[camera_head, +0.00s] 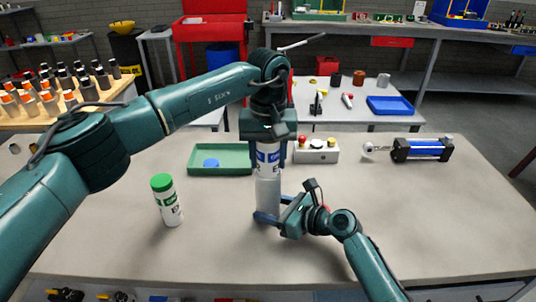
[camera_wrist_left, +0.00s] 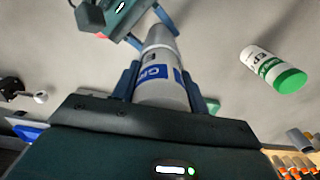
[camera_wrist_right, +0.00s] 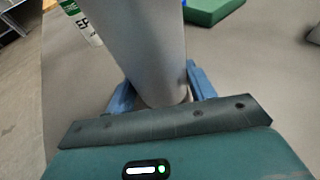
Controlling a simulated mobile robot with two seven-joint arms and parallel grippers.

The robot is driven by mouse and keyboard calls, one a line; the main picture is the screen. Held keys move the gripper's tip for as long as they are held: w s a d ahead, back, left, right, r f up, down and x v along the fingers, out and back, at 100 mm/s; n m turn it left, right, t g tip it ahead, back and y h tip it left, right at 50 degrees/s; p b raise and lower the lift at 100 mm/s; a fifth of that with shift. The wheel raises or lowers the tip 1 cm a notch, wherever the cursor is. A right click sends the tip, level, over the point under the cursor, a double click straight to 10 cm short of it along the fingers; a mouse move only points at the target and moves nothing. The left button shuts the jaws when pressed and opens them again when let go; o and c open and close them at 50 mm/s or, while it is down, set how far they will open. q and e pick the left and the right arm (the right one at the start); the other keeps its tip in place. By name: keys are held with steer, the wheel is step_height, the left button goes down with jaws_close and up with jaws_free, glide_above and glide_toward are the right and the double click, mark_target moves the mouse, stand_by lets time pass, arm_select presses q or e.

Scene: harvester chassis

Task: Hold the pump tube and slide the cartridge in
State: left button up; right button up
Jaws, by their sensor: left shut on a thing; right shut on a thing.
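The pump tube (camera_head: 268,197) is a plain light grey cylinder standing upright at the middle of the table. My right gripper (camera_head: 268,216) is shut on it low down, near the tabletop; the tube also fills the right wrist view (camera_wrist_right: 145,50). A white cartridge with blue label blocks (camera_head: 268,157) is upright directly above the tube, in line with it. My left gripper (camera_head: 268,148) is shut around the cartridge from above and hides its top. The cartridge (camera_wrist_left: 158,88) meets the tube's upper end in the left wrist view; I cannot tell how far it is inside.
A white cartridge with a green cap (camera_head: 167,203) stands at left. A green tray (camera_head: 200,173) with a blue disc, a white button box (camera_head: 318,157) and a black and blue cylinder unit (camera_head: 417,149) lie behind.

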arm_select(q)
steer(key=shift+f, duration=0.6)
stand_by(0.9)
steer(key=o, duration=1.2)
step_height(320, 180, up, 12)
arm_select(e)
steer(key=o, duration=1.5)
